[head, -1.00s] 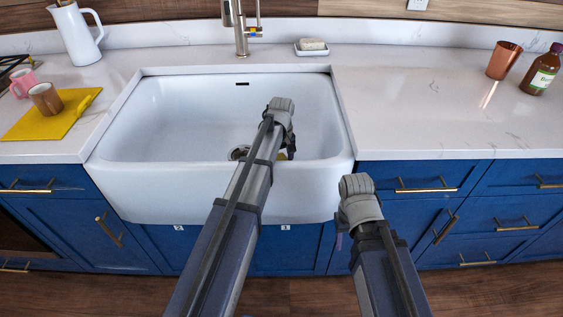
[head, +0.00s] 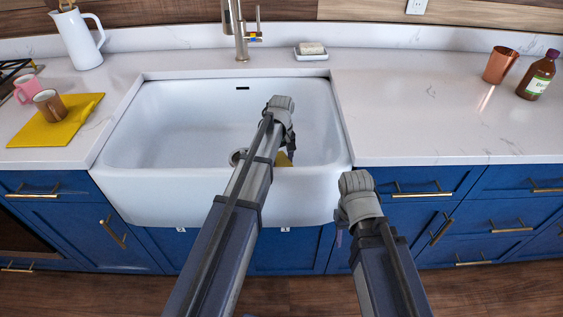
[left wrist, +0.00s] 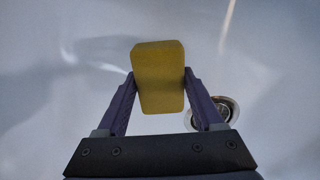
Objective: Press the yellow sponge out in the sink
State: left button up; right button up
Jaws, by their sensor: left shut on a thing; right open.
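The yellow sponge (left wrist: 158,78) is between the fingers of my left gripper (left wrist: 158,88), which is shut on it. In the head view a small part of the sponge (head: 283,159) shows beside my left gripper (head: 286,150); the arm hides the rest. They are over the white sink basin (head: 180,120), towards its right side. The drain (left wrist: 226,110) shows to the right of the sponge in the left wrist view. My right gripper (head: 343,225) is open and empty, in front of the blue cabinets, right of the sink's front; its fingers are mostly hidden.
A faucet (head: 240,30) stands behind the sink, with a soap dish (head: 312,56) to its right. A yellow cloth (head: 80,108) with mugs and a white pitcher (head: 78,38) are at left. A copper cup (head: 500,65) and brown bottle (head: 538,75) are at far right. The right counter's middle is clear.

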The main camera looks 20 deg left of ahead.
pick_arm(q)
jog(key=shift+w+r+p, duration=0.2)
jog(key=shift+r+p, duration=2.65)
jog(key=shift+r, duration=0.35)
jog(key=shift+r, duration=0.1)
